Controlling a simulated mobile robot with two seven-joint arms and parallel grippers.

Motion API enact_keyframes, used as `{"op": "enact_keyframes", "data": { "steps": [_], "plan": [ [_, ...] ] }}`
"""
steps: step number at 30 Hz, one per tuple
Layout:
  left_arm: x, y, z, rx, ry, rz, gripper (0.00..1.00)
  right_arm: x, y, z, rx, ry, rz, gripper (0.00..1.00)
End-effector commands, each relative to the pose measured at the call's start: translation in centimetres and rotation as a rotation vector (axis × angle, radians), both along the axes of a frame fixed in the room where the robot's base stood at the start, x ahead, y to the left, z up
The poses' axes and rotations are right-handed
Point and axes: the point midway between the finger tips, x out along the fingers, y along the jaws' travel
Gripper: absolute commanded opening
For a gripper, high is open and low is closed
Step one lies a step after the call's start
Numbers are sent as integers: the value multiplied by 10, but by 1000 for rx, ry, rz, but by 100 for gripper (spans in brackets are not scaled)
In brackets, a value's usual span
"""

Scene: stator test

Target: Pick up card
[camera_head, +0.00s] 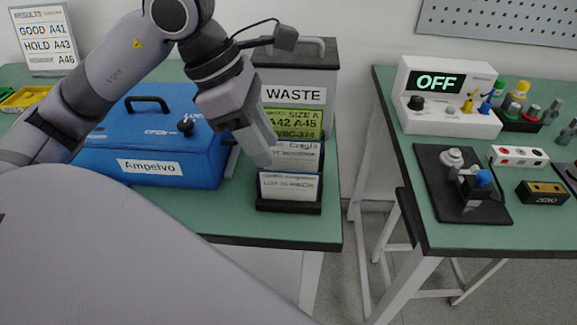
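Several cards stand upright in a black holder (289,207) near the front edge of the left table. The front card (289,186) is white with print. Behind it stand another white card (297,156) and a green-yellow card (292,122) reading "SIZE A, A42 A45". My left gripper (262,158) points down at the left side of the cards, close beside or in front of them. Its fingers look close together, but I cannot tell whether they hold a card. My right gripper is not in view.
A blue "Ampelvo" box (160,150) stands left of the holder. A grey "WASTE" bin (318,62) stands behind the cards. A results sign (45,42) is at back left. The right table holds an "OFF" device (447,100) and a black fixture plate (440,200), across a gap.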

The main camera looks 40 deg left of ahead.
Motion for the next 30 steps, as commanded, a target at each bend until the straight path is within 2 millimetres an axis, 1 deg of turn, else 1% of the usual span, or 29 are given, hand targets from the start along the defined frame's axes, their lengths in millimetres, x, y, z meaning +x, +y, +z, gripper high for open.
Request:
{"op": "enact_keyframes", "data": {
  "steps": [5, 11, 18, 21, 29, 30],
  "plan": [
    [0, 0, -3, 7, 0, 1, 34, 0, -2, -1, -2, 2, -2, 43],
    [5, -7, -22, 6, 2, 1, 34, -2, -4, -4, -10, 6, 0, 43],
    [15, -19, -54, 5, 2, 0, 34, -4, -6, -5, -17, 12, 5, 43],
    [17, -22, -63, 5, 0, 0, 34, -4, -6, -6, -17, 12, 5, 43],
    [18, -23, -65, 6, -2, 1, 34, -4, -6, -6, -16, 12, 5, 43],
    [18, -23, -65, 6, -2, 1, 28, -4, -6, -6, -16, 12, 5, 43]
  ]
}}
